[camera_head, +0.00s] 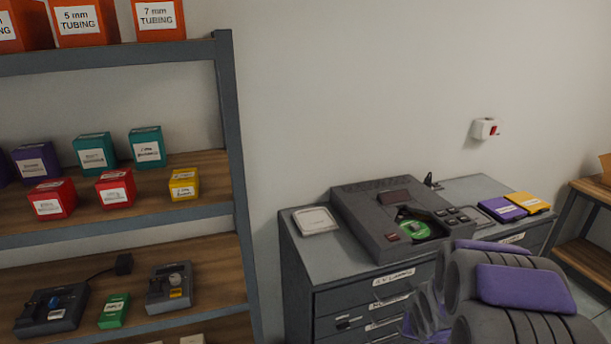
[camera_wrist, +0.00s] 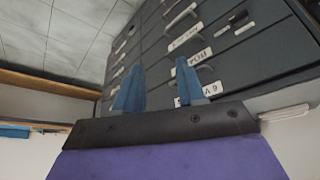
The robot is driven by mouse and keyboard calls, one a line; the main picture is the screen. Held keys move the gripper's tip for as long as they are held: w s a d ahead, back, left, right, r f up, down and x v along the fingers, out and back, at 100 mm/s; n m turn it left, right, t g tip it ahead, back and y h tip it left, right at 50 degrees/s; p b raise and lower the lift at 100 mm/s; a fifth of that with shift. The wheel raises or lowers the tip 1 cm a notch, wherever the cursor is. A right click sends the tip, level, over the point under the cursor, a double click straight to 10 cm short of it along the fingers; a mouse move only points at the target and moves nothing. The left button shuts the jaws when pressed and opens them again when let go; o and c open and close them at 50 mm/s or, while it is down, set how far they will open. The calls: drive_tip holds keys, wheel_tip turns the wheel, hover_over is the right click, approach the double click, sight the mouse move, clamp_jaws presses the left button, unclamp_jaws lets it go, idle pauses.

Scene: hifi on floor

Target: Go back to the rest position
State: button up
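My arm, grey with purple panels, reaches in from the lower right of the head view. My gripper (camera_head: 424,308) is in front of the drawer fronts of the grey cabinet (camera_head: 300,262). In the wrist view my gripper (camera_wrist: 158,78) shows two blue fingers with a clear gap and nothing between them. Labelled drawers with handles lie beyond the fingertips. My arm hides part of the cabinet's right side in the head view.
A dark grey machine (camera_head: 362,212) with a green disc (camera_head: 412,231) in its open bay stands on the cabinet, with a white tray (camera_head: 315,220) and purple (camera_head: 502,209) and yellow (camera_head: 528,202) cases beside it. A shelf rack (camera_head: 232,150) stands left; a wooden shelf (camera_head: 588,259) right.

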drive_tip(key=s+a+r+n+g, duration=0.1)
drive_tip(key=s+a+r, duration=0.4)
drive_tip(key=s, duration=0.6)
drive_tip(key=s+a+r+n+g+y, duration=0.1)
drive_tip(key=s+a+r+g, duration=0.2)
drive_tip(key=s, duration=0.8)
drive_tip(key=s+a+r+n+g+y, duration=0.1)
drive_tip(key=s+a+r+g, duration=0.1)
drive_tip(key=s+a+r, duration=0.4)
drive_tip(key=s+r, duration=0.2)
drive_tip(key=s, duration=0.3)
drive_tip(key=shift+s+a+n+g, duration=0.3)
drive_tip(key=shift+n, duration=0.1)
